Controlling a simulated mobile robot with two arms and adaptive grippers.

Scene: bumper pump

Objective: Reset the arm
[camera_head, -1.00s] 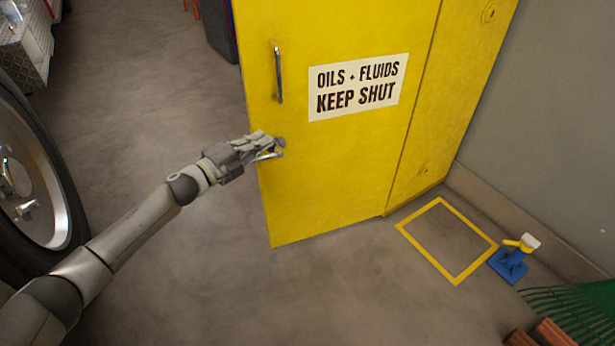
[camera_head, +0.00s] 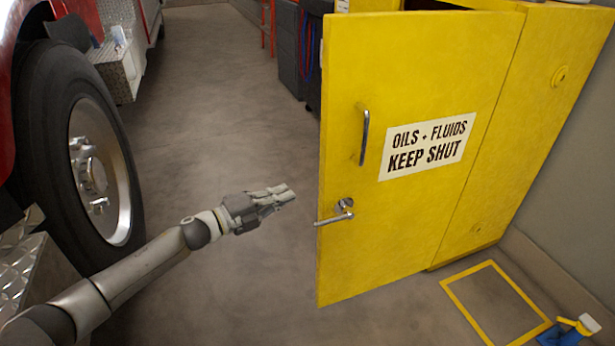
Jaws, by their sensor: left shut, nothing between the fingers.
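My left arm comes in from the lower left, and its gripper (camera_head: 286,194) is shut and empty in front of the grey floor. The gripper is left of the yellow cabinet door (camera_head: 345,250) and apart from it. The door carries a sign reading "OILS + FLUIDS KEEP SHUT" (camera_head: 427,146), an upright bar handle (camera_head: 364,137) and a small metal lever latch (camera_head: 338,213). The door stands open, with a gap showing along its top edge. My right gripper is not in view.
A red vehicle with a large wheel (camera_head: 85,150) stands at the left. A yellow floor outline (camera_head: 497,300) and a blue and yellow pump (camera_head: 575,330) lie at the lower right. Dark grey bins (camera_head: 292,45) stand behind the door. The floor between wheel and door is clear.

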